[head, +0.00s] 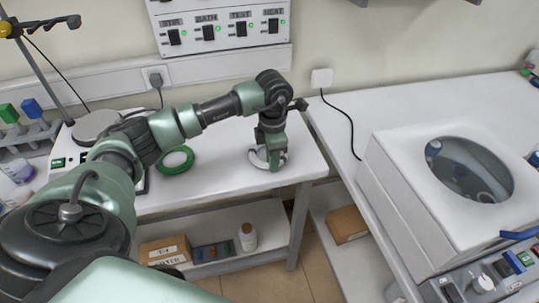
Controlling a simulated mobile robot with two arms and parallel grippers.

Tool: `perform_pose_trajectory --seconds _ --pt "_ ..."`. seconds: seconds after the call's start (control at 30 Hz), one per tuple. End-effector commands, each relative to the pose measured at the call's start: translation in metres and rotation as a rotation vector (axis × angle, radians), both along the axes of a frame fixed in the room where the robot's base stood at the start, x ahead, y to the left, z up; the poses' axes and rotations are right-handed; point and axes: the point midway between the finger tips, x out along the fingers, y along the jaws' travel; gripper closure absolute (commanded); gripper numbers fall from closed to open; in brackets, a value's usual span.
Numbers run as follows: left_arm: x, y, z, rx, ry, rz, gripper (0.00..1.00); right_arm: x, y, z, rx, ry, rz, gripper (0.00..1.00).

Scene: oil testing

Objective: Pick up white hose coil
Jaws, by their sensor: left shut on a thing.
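The white hose coil (258,159) is at the right end of the left white bench, partly hidden by my gripper. My left gripper (273,163) points down at the coil and is shut on it. The coil appears at or very near the bench top; I cannot tell whether it touches. A green hose coil (176,160) lies flat on the same bench, to the left of the white one. My right gripper is not in view.
A control panel (222,25) with switches hangs on the wall. A hot plate (95,125) and rack (30,133) stand at the left. A centrifuge-like machine (400,170) sits on the right bench. Boxes (165,250) and a white bottle (248,237) are on the lower shelf.

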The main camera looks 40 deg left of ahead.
Motion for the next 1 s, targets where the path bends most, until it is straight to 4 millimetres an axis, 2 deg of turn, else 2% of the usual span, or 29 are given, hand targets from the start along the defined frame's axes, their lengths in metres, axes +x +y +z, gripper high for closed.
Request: perform_pose_trajectory --seconds 0.17,0.37,0.47,0.8,1.0 --pt "0.001 0.0 0.005 -0.001 -0.003 0.0 1.0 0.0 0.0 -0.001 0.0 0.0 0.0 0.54" --pt "0.002 0.0 0.027 0.0 -0.006 0.0 1.0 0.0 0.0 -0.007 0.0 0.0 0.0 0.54" --pt "0.002 0.0 0.048 0.001 -0.008 0.0 1.0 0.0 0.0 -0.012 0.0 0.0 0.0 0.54" --pt "0.001 0.0 0.152 -0.001 -0.009 -0.001 1.0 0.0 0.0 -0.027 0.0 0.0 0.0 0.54" --pt "0.001 0.0 0.186 0.001 -0.005 0.001 1.0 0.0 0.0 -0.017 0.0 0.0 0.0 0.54"
